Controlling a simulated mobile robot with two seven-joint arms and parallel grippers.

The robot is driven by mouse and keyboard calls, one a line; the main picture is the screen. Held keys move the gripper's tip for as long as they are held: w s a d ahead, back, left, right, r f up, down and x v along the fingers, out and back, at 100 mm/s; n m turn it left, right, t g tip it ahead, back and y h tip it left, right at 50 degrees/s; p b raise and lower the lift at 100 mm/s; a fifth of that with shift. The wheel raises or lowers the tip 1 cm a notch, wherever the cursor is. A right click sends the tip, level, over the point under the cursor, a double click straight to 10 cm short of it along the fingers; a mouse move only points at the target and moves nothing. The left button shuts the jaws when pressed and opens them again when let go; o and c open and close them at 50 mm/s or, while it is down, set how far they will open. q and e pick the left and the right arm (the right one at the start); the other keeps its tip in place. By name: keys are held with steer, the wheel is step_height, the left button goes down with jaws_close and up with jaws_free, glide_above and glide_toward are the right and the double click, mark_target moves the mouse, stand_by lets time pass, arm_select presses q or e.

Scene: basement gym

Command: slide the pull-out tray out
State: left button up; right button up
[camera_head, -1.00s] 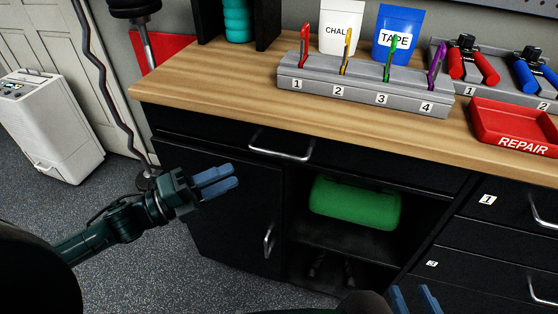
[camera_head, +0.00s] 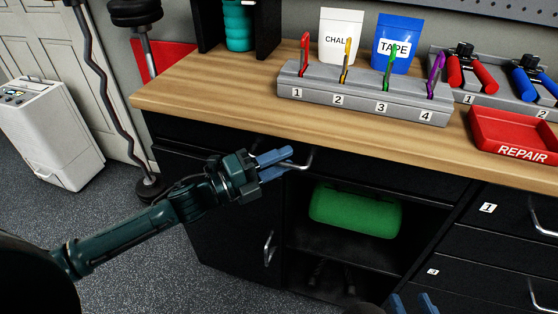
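The pull-out tray (camera_head: 385,172) appears to be the wide black front just under the wooden worktop; it sits flush in the cabinet. Its silver bar handle (camera_head: 309,160) shows only at the right end, as my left gripper covers the rest. My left gripper (camera_head: 286,161) has its blue fingers a little apart at the handle, one above the other; I cannot tell whether they touch the bar. My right gripper (camera_head: 413,304) is at the bottom edge, its blue fingers apart and empty, in front of the right-hand drawers.
Below the tray, an open shelf holds a green roll (camera_head: 354,210). A cupboard door with a handle (camera_head: 268,249) is to its left, numbered drawers (camera_head: 500,215) to its right.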

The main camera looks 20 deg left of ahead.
arm_select(q)
steer(key=shift+c, duration=0.4)
jaws_close()
